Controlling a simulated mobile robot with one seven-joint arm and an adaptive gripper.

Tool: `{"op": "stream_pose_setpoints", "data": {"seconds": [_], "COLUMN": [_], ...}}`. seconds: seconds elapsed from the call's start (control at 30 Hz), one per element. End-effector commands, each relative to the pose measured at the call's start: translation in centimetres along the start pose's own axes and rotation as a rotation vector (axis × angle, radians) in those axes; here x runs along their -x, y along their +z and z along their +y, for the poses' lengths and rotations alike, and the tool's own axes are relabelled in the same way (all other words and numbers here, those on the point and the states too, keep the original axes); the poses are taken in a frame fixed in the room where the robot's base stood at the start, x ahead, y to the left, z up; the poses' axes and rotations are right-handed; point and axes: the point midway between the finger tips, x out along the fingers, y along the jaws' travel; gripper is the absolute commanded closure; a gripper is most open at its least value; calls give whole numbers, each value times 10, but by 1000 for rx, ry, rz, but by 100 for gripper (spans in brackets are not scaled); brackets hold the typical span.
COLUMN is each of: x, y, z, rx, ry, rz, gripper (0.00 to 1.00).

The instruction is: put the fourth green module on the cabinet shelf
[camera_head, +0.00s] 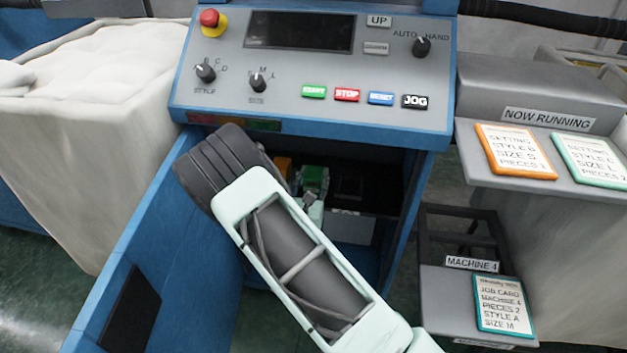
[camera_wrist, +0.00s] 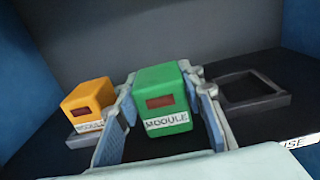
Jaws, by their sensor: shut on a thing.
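A green module (camera_wrist: 163,103) with a dark red window and a MODULE label sits between the fingers of my gripper (camera_wrist: 160,110) in the wrist view. My gripper is shut on it, inside the dark cabinet. In the head view the green module (camera_head: 314,177) shows past my arm, in the opening under the control panel. The cabinet shelf (camera_wrist: 230,130) is dark and lies under and around the module. I cannot tell whether the module touches the shelf. My arm hides much of the opening in the head view.
An orange module (camera_wrist: 88,104) stands close left of my gripper. An empty dark frame (camera_wrist: 252,91) lies to its right. The blue cabinet door (camera_head: 150,250) stands open at left. The control panel (camera_head: 315,70) overhangs the opening. Job cards (camera_head: 505,304) lie at right.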

Motion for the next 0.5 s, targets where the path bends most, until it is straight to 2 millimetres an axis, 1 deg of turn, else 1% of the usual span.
{"op": "stream_pose_setpoints", "data": {"seconds": [0.03, 0.23, 0.37, 0.4, 0.5], "x": [0, 0, 0, 0, 0], "y": [-4, -2, -6, -7, -6], "z": [0, 0, 0, 0, 0], "rx": [-1, -2, -1, -1, -1], "ry": [0, 0, 0, 0, 0], "rz": [-3, -3, -2, -1, -1], "gripper": [92, 92, 92, 63, 52]}}
